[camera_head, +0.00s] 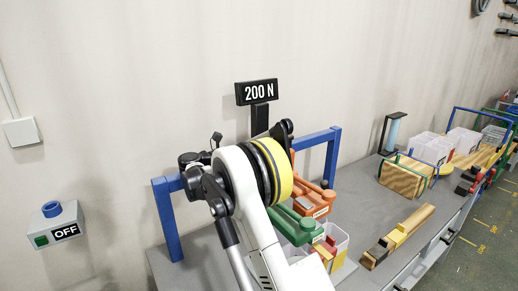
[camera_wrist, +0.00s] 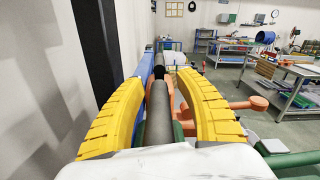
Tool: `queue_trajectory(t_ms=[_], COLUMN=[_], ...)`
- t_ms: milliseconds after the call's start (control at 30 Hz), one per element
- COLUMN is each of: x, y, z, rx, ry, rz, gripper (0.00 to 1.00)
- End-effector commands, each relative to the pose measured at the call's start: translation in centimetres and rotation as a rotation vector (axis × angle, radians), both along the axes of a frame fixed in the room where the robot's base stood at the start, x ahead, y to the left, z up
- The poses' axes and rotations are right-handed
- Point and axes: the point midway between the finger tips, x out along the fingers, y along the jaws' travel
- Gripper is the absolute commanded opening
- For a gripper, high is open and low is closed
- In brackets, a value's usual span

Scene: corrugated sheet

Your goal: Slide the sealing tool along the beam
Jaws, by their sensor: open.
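The blue beam (camera_head: 318,138) is the top bar of a blue frame on the grey bench. My white arm hides its middle in the head view; part of the beam (camera_wrist: 146,75) shows in the wrist view. My gripper (camera_wrist: 160,77) is open, with two yellow ribbed fingers. A dark grey cylinder (camera_wrist: 157,118), perhaps the sealing tool's handle, lies between the fingers, lengthwise. A gap shows beside it on each side, and I cannot tell whether anything touches. A black end (camera_wrist: 160,72) shows just beyond. In the head view my gripper's fingertips are hidden.
A black "200 N" sign (camera_head: 258,92) stands behind the frame. Orange (camera_head: 313,200) and green (camera_head: 296,226) tools sit on the bench below. A wooden block with yellow and black parts (camera_head: 398,236) lies to the right. A grey "OFF" box (camera_head: 58,226) is on the wall.

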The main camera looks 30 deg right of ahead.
Motion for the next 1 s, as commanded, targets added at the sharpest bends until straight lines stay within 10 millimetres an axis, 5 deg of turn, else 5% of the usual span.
queue_trajectory(t_ms=[167,600,1000], x=[0.1,0.1,0.0], y=[1.4,10.3,12.0], z=[0.0,0.0,0.0], rx=[0.0,0.0,0.0], ry=[0.0,0.0,0.0], rz=[0.003,0.002,-0.001], gripper=[0.41,0.41,0.41])
